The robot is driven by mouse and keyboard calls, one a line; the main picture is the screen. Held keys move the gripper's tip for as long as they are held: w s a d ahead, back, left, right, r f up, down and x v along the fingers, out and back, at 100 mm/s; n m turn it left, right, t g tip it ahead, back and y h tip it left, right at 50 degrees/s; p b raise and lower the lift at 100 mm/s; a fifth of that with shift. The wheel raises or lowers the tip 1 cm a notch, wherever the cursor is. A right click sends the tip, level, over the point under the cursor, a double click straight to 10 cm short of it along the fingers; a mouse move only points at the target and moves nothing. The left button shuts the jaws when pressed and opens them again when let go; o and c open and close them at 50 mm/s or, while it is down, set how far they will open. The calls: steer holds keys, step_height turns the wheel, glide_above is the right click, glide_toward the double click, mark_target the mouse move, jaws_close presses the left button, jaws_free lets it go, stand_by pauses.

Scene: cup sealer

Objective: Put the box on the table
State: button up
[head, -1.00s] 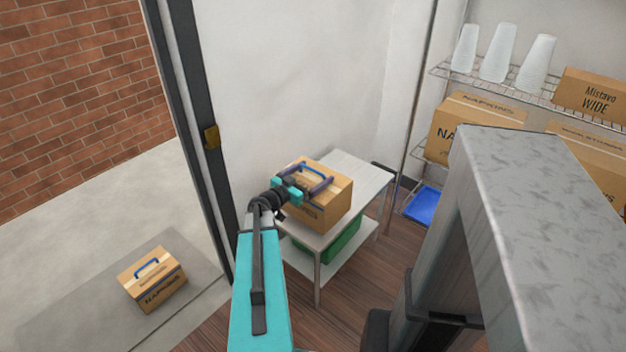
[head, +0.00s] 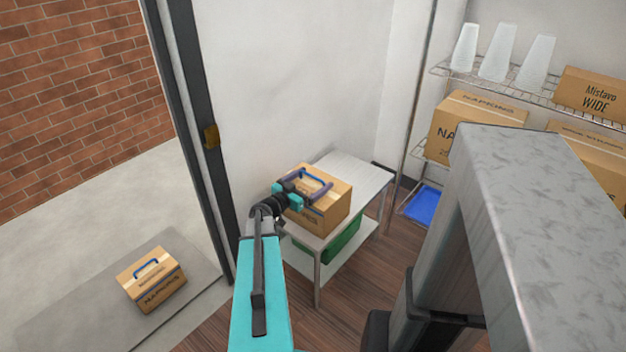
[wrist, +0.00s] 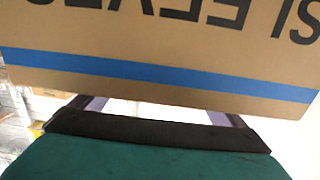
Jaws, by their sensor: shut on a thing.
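A brown cardboard box (head: 334,212) with a blue handle is at the near end of a small grey metal table (head: 366,174) in the head view. My gripper (head: 306,188) is shut on the box at its top, by the handle. The box is upright and over the tabletop; I cannot tell whether its base rests fully on it. In the wrist view the box side (wrist: 160,40) fills the top, with a blue stripe and large upside-down lettering. The fingertips are hidden there.
A second box (head: 152,280) with a blue handle sits on the floor mat beyond the doorway at left. A green bin (head: 343,243) is on the table's lower shelf. A wire rack (head: 437,70) with cups and boxes stands at right. The tabletop's far part is clear.

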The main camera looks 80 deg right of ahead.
steer(key=o, duration=1.7)
steer(key=v, duration=1.2)
steer(key=shift+w, duration=0.15)
